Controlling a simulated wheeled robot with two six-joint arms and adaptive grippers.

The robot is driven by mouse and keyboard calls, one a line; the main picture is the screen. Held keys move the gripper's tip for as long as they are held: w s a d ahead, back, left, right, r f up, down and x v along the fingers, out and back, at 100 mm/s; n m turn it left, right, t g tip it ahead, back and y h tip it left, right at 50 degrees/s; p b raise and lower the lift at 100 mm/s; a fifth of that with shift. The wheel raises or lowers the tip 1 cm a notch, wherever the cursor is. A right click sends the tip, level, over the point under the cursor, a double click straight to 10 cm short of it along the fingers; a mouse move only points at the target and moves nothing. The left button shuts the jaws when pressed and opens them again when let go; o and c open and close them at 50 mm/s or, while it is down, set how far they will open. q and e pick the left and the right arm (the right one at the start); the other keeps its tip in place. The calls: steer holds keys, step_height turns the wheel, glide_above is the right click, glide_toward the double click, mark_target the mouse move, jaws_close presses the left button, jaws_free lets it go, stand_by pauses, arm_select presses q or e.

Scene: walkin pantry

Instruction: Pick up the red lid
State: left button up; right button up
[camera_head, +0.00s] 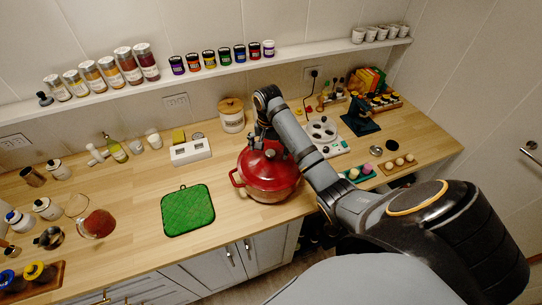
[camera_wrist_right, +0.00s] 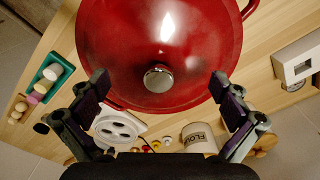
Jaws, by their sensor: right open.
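Contact with the knob does not show. My left gripper is not in view.
A green mat (camera_head: 188,210) lies left of the pot. Behind the pot are a white scale-like box (camera_head: 191,151) and a canister (camera_head: 232,117). A jar shelf (camera_head: 220,65) runs along the wall.

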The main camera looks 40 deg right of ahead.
mark_target(270, 152)
steer(key=f, duration=0.1)
steer(key=d+f, duration=0.1)
steer(key=shift+w+d+f, duration=0.3)
steer(key=shift+w, duration=0.1)
steer(key=shift+w+d+f, duration=0.2)
steer(key=shift+w, duration=0.1)
steer(key=shift+s+a+r, duration=0.15)
steer(key=shift+a+r, duration=0.05)
steer(key=shift+a, duration=0.1)
steer(key=shift+c, duration=0.8)
steer(key=shift+s+a+r, duration=0.2)
steer(key=shift+a, duration=0.05)
steer(key=shift+c, duration=1.3)
steer(key=shift+s+a+r, duration=0.1)
steer(key=shift+s, duration=0.05)
steer(key=shift+c, duration=2.4)
steer(key=shift+d, duration=0.25)
steer(key=shift+c, duration=1.2)
steer(key=shift+w+d+f, duration=0.1)
steer(key=shift+w+f, duration=0.1)
steer(key=shift+f, duration=0.05)
steer(key=shift+c, duration=2.4)
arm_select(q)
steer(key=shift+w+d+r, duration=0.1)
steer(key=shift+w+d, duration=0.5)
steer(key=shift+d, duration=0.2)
arm_select(e)
steer(key=shift+s, duration=0.15)
jaws_close()
steer(key=shift+r, duration=0.1)
